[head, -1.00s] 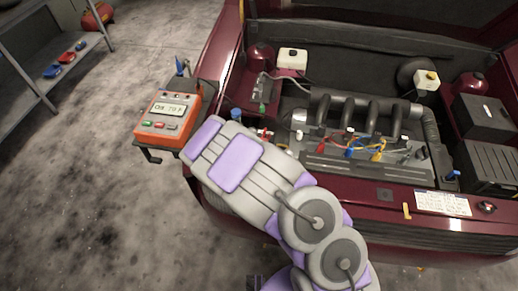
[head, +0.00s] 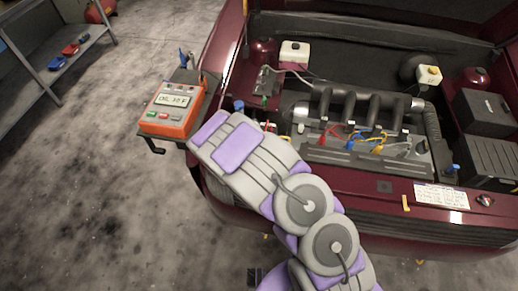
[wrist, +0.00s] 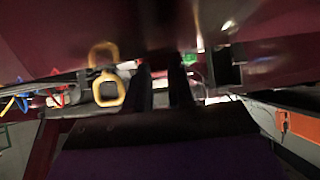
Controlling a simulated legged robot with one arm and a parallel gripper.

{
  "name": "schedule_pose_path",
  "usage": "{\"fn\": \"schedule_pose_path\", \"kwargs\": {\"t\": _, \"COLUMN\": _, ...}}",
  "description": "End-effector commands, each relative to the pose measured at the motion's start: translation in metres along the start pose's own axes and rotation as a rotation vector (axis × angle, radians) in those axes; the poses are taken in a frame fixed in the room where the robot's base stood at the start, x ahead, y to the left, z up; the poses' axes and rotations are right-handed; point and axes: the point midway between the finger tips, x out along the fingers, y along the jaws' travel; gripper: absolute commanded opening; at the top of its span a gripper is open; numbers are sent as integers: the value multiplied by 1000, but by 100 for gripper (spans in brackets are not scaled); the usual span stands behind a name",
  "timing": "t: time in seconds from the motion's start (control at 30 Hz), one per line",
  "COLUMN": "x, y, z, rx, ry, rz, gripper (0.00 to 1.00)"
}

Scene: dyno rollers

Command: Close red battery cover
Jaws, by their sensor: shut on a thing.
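My gripper (wrist: 163,90) shows in the wrist view as two dark fingers, close together under the car body. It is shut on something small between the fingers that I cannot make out. In the head view my arm hides the gripper at the front left of the engine bay. A small red part (head: 270,125) shows just past the arm's far end; I cannot tell if it is the red battery cover. A small green part (wrist: 192,58) is just right of the fingers in the wrist view. No battery cover is clearly visible.
An orange tester (head: 172,112) stands left of the car. The engine (head: 360,150) with coloured wires fills the bay's middle. A yellow ring handle (wrist: 109,90) is left of the fingers. Dark red bodywork (wrist: 80,30) is close around them.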

Motion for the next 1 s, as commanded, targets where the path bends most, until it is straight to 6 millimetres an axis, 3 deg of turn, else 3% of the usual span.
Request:
{"fn": "schedule_pose_path", "kwargs": {"t": 0.13, "x": 0, "y": 0, "z": 2, "rx": -3, "ry": -4, "rz": -1, "gripper": 0}}
{"fn": "schedule_pose_path", "kwargs": {"t": 0.17, "x": 0, "y": 0, "z": 2, "rx": -2, "ry": -4, "rz": -1, "gripper": 24}}
{"fn": "schedule_pose_path", "kwargs": {"t": 0.4, "x": 0, "y": -1, "z": 0, "rx": -1, "ry": 0, "rz": -3, "gripper": 48}}
{"fn": "schedule_pose_path", "kwargs": {"t": 0.83, "x": -1, "y": -2, "z": -1, "rx": -1, "ry": 3, "rz": -4, "gripper": 49}}
{"fn": "schedule_pose_path", "kwargs": {"t": 1.0, "x": -18, "y": -1, "z": -1, "rx": -2, "ry": 2, "rz": -2, "gripper": 49}}
